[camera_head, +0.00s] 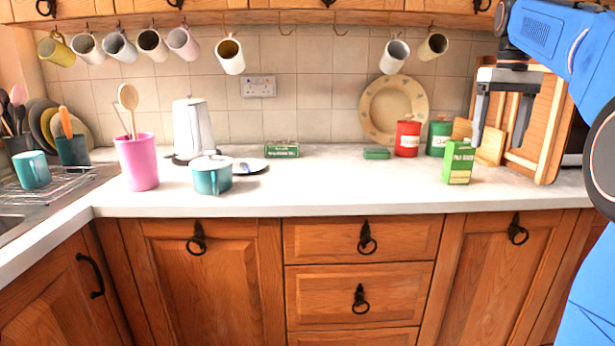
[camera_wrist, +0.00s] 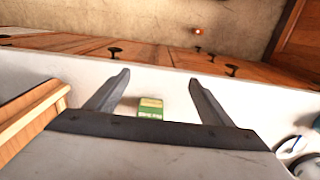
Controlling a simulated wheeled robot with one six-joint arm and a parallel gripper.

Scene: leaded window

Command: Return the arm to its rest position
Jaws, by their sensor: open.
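My gripper (camera_head: 497,115) hangs from my blue arm at the upper right of the head view, pointing down. Its two fingers are spread apart with nothing between them. Below it and a little to the left, a green carton (camera_head: 458,163) stands upright on the white counter (camera_head: 330,188). In the wrist view, the open gripper (camera_wrist: 155,92) shows its fingers on either side of the green carton (camera_wrist: 150,108), which lies farther off, on the counter below. The gripper and the carton look apart.
A wooden board (camera_head: 527,130) leans behind my gripper. Red (camera_head: 407,139) and green (camera_head: 438,138) tins and a plate (camera_head: 392,97) stand at the back. Mugs hang above, including a cream mug (camera_head: 432,46). A teal pot (camera_head: 211,175) stands left. The counter's middle front is clear.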

